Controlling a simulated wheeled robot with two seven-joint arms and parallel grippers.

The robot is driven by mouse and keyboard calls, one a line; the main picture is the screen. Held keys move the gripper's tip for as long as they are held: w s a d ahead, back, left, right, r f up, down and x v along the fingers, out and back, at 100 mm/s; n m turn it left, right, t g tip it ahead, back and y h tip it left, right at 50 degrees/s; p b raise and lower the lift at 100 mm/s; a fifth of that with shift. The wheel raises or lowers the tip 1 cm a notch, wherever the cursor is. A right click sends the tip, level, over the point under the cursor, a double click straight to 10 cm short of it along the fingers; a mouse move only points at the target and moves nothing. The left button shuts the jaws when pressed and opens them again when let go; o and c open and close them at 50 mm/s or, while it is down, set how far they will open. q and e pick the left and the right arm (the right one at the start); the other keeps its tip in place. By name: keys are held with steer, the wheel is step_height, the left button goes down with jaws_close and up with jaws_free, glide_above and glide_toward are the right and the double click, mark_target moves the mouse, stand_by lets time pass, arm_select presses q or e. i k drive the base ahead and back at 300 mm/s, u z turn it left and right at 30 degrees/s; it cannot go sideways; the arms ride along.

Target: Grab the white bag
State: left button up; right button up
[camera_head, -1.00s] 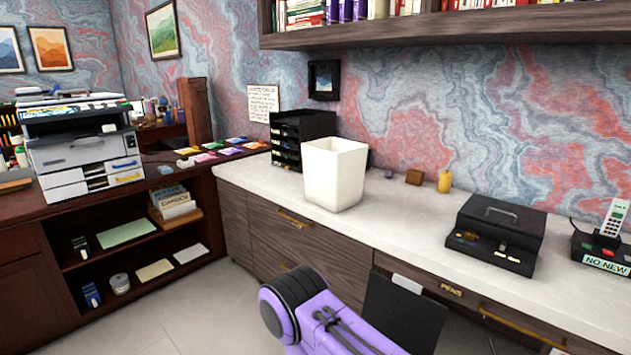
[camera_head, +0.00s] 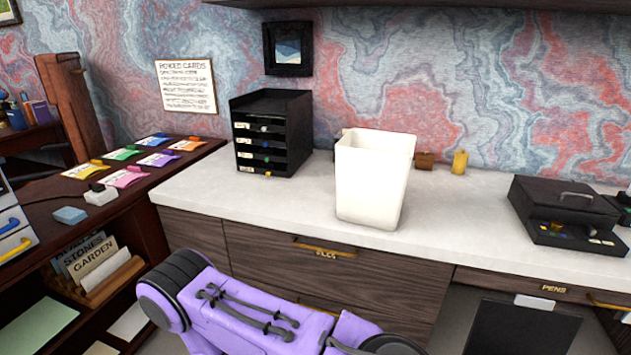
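A white, open-topped, bag-like container (camera_head: 372,185) stands upright on the pale countertop (camera_head: 270,215), near its front edge, left of the cash box. Its inside is mostly hidden from this angle. A purple arm of mine crosses the bottom of the view, below the counter and in front of the drawers. No gripper fingers show on it, and neither gripper is in view. Nothing of mine touches the white container.
A black drawer organizer (camera_head: 272,133) stands left of the container. A wooden block (camera_head: 425,160) and yellow cylinder (camera_head: 460,162) sit behind it to the right. A black cash box (camera_head: 565,212) is farther right. Counter between container and cash box is clear.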

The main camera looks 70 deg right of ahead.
mark_target(373, 167)
steer(key=i, duration=1)
steer(key=z, duration=3.8)
steer(key=i, duration=0.25)
steer(key=z, duration=0.1)
